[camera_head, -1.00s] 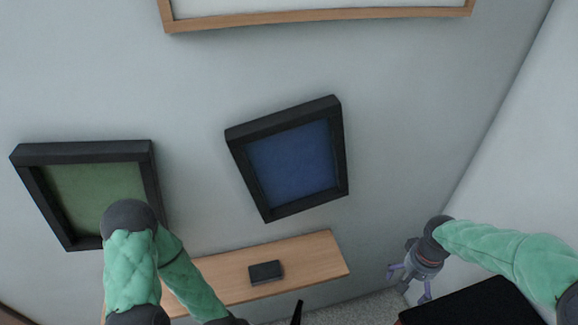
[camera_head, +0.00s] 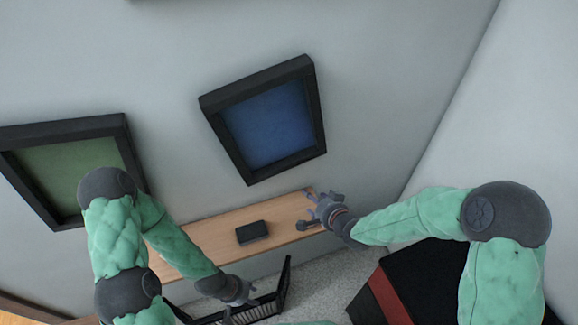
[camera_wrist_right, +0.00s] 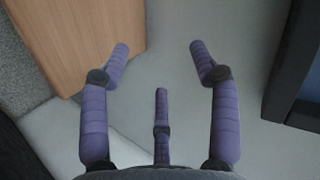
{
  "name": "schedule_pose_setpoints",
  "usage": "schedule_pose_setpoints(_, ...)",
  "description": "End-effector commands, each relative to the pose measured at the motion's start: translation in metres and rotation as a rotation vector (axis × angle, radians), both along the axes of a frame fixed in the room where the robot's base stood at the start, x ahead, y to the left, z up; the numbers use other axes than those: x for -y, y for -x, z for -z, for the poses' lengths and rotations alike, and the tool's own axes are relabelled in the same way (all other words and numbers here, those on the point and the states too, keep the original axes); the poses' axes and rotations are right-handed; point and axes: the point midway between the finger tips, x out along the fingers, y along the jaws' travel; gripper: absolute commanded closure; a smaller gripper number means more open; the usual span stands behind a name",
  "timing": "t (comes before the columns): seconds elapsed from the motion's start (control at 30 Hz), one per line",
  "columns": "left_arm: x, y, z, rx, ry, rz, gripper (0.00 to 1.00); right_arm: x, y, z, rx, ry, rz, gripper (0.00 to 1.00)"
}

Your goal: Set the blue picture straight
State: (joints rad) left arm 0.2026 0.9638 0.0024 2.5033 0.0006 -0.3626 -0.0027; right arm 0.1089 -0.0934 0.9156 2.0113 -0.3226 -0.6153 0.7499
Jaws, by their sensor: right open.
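The blue picture (camera_head: 268,123), in a thick black frame, hangs on the grey wall at the middle of the head view. It is tilted, its right side higher than its left. My right gripper (camera_head: 314,208) is open and empty, just below the picture's lower right corner and apart from it. In the right wrist view its spread fingers (camera_wrist_right: 158,52) hold nothing, and a dark frame (camera_wrist_right: 297,75), seemingly the picture's, shows at the right edge. My left gripper (camera_head: 240,298) is low, in front of a black rack, well below the picture; its fingers are too small to judge.
A green picture (camera_head: 70,170) in a black frame hangs at the left, partly behind my left arm. A wooden shelf (camera_head: 215,238) below holds a small black box (camera_head: 252,232). It also shows in the right wrist view (camera_wrist_right: 85,35). A black rack (camera_head: 284,285) stands below.

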Motion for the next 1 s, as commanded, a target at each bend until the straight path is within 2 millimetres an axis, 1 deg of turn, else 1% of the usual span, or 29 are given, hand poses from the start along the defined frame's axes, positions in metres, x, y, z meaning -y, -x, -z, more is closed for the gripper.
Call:
schedule_pose_setpoints(0.03, 0.000, 0.000, -0.003, 0.000, 0.000, 0.000, 0.60, -0.010, 0.002, -0.007, 0.041, -0.043, 0.015, 0.38)
schedule_pose_setpoints(0.1, 0.000, 0.000, -0.005, 0.000, 0.000, 0.000, 0.60, -0.021, 0.004, -0.018, 0.106, -0.110, 0.046, 0.38)
schedule_pose_setpoints(0.23, 0.000, 0.000, -0.009, 0.000, 0.000, 0.000, 0.60, -0.036, 0.012, -0.040, 0.224, -0.236, 0.100, 0.38)
schedule_pose_setpoints(0.43, 0.000, 0.000, -0.013, 0.000, 0.000, 0.000, 0.60, -0.045, 0.029, -0.072, 0.370, -0.394, 0.164, 0.38)
schedule_pose_setpoints(0.5, 0.000, 0.000, -0.014, 0.000, 0.000, 0.000, 0.60, -0.046, 0.034, -0.080, 0.403, -0.429, 0.178, 0.38)
schedule_pose_setpoints(0.63, 0.000, 0.000, -0.014, 0.000, 0.000, 0.000, 0.60, -0.046, 0.038, -0.087, 0.437, -0.465, 0.191, 0.38)
schedule_pose_setpoints(0.77, 0.000, 0.000, -0.014, 0.000, 0.000, 0.000, 0.60, -0.048, 0.032, -0.089, 0.446, -0.471, 0.193, 0.38)
schedule_pose_setpoints(0.87, 0.000, 0.000, -0.013, 0.000, 0.000, 0.000, 0.60, -0.051, 0.021, -0.089, 0.447, -0.471, 0.192, 0.38)
schedule_pose_setpoints(1.0, 0.000, 0.000, -0.011, 0.000, 0.000, 0.000, 0.60, -0.058, -0.003, -0.088, 0.445, -0.471, 0.191, 0.38)
